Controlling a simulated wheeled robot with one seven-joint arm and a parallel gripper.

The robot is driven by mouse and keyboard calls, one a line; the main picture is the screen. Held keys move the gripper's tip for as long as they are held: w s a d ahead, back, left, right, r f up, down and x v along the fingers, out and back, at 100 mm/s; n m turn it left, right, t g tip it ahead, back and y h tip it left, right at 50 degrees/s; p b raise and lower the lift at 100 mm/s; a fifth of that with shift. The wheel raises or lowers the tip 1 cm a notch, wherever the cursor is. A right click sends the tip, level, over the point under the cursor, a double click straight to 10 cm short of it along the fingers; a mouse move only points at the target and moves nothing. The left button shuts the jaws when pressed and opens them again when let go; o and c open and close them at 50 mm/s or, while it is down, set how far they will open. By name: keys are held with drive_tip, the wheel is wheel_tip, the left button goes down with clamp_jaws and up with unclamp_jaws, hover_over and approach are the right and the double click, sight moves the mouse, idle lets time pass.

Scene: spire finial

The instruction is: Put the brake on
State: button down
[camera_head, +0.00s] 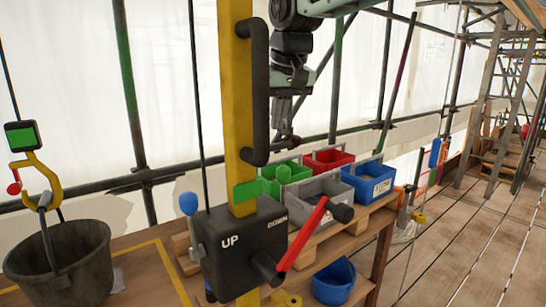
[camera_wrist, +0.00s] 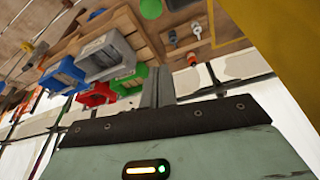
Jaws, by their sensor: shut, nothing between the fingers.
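A dark winch box (camera_head: 232,262) marked UP and DOWN is fixed to a yellow post (camera_head: 238,110). A lever with a blue knob (camera_head: 189,204) stands upright at its left side. A red crank arm (camera_head: 302,236) with a black grip (camera_head: 341,212) slants up to the right in front of the box. No part is labelled as the brake. My gripper (camera_head: 285,136) points down behind and to the right of the post, above the crates, apart from the lever and crank. It is shut and empty. The wrist view shows its fingers (camera_wrist: 158,86) together.
A black handle (camera_head: 256,95) juts from the post near my gripper. A black bucket (camera_head: 60,265) hangs from a yellow hook (camera_head: 40,175) at left. Green, red, grey (camera_head: 318,190) and blue (camera_head: 368,182) crates stand on a wooden bench. Plank floor is open at right.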

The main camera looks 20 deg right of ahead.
drive_tip(key=p, duration=0.3)
hover_over(283, 193)
drive_tip(key=w, duration=0.3)
drive_tip(key=shift+f, duration=4.7)
drive_tip(key=shift+d, duration=0.1)
drive_tip(key=shift+f, duration=0.1)
